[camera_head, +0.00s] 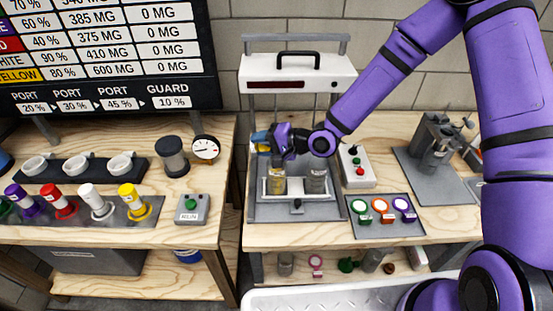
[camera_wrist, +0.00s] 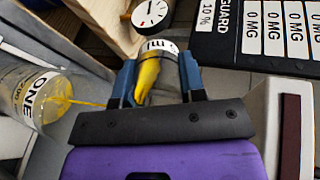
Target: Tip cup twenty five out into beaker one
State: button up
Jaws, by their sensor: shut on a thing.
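My gripper (camera_head: 270,141) is shut on a small clear cup; its blue fingers grip the cup from both sides in the wrist view (camera_wrist: 160,82). The cup (camera_wrist: 158,52) has a white label band, only partly readable, and yellow liquid inside. It is tilted. A thin yellow stream runs into the clear beaker labelled ONE (camera_wrist: 40,97), at the left of the wrist view. In the head view, a yellowish beaker (camera_head: 277,182) stands under my gripper on the grey apparatus base. The cup is largely hidden by my gripper there.
A second, greyish beaker (camera_head: 316,181) stands close to the right. The apparatus frame (camera_head: 298,75) rises behind. A button box (camera_head: 355,167) and a tray of coloured-ring dishes (camera_head: 382,214) lie to the right. A gauge (camera_head: 206,148) stands on the left bench.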

aim_at(269, 147)
jog(key=shift+s+d+r+t+y+b, duration=0.15)
jog(key=shift+d+r+t+y+b, duration=0.15)
jog(key=shift+d+y+b, duration=0.35)
dwell(1.3)
jog(key=shift+r+t+y+b, duration=0.15)
jog(key=shift+t+y+b, duration=0.25)
jog(key=shift+y, duration=0.65)
dwell(0.8)
jog(key=shift+s+d+r+t+y+b, duration=0.1)
jog(key=shift+r+t+y+b, duration=0.2)
jog(key=shift+r+y+b, duration=0.45)
dwell(0.9)
jog(key=shift+d+r+y+b, duration=0.2)
jog(key=shift+r+y+b, duration=0.45)
jog(key=shift+r, duration=1.2)
jog(key=shift+s+d+r+t+y, duration=0.1)
jog(key=shift+r+t+y, duration=0.35)
jog(key=shift+y, duration=0.15)
